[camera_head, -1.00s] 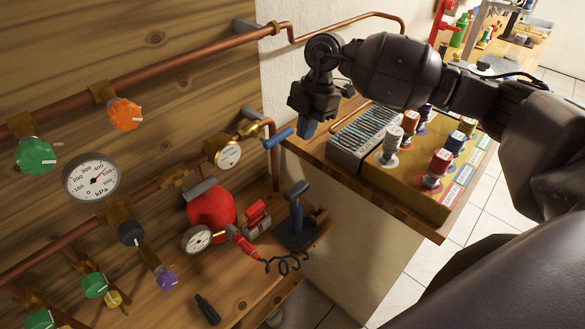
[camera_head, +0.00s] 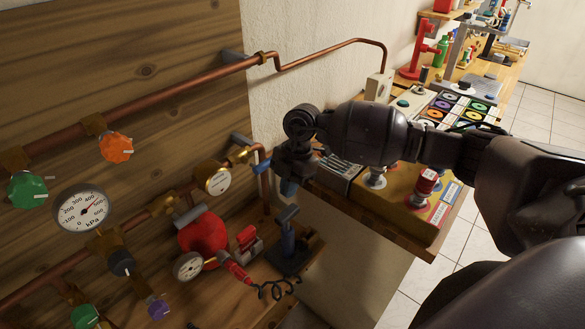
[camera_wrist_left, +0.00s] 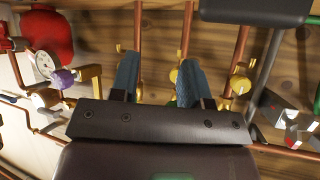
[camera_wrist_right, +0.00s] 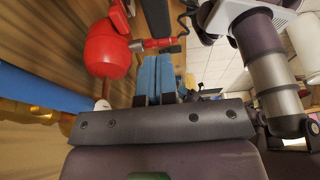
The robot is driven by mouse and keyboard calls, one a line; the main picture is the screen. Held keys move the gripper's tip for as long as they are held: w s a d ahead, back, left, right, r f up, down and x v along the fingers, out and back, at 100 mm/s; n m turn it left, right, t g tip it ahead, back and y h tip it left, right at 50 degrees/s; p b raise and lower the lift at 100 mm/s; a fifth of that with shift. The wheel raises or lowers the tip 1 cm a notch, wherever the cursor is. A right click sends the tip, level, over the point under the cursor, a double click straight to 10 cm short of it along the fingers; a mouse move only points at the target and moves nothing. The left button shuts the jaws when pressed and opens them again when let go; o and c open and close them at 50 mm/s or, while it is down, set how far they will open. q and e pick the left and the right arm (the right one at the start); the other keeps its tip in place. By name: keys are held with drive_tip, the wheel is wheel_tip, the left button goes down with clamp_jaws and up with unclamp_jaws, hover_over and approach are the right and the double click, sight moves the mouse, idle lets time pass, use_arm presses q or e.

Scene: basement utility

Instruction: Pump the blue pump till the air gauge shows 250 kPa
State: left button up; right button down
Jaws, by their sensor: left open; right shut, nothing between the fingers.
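The blue pump (camera_head: 287,240) stands upright on a dark base on the lower wooden shelf, its dark crossbar handle on top. My right gripper (camera_head: 289,188) is shut and empty, pointing down just above the handle in the head view; whether they touch I cannot tell. Its closed blue fingers show in the right wrist view (camera_wrist_right: 157,76). A small round gauge (camera_head: 188,266) sits in front of the red tank (camera_head: 203,236); its reading is too small to make out. A larger kPa gauge (camera_head: 83,210) is on the wall pipes. My left gripper (camera_wrist_left: 160,78) is open and empty, facing pipes and valves.
A red fitting with a coiled black hose (camera_head: 278,288) lies between tank and pump. A brass-rimmed gauge (camera_head: 217,180) and a blue lever are on the pipe behind. A yellow board (camera_head: 400,205) with knobs fills the bench at right, under my right arm.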

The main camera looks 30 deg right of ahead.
sight(289, 211)
drive_tip(key=x, duration=0.3)
drive_tip(key=d+x, duration=0.1)
drive_tip(key=x, duration=0.1)
drive_tip(key=shift+w+f+p, duration=0.15)
drive_tip(key=shift+p, duration=0.15)
use_arm(q)
drive_tip(key=shift+s+r, duration=0.1)
drive_tip(key=shift+r, duration=0.05)
drive_tip(key=shift+f+b, duration=0.8)
drive_tip(key=shift+b, duration=0.15)
use_arm(e)
wheel_tip(289, 211, down, 4)
drive_tip(key=shift+f, duration=0.4)
use_arm(q)
drive_tip(key=shift+w+r, duration=0.2)
drive_tip(key=shift+w, duration=0.05)
drive_tip(key=shift+r, duration=0.1)
use_arm(e)
drive_tip(key=shift+r, duration=0.1)
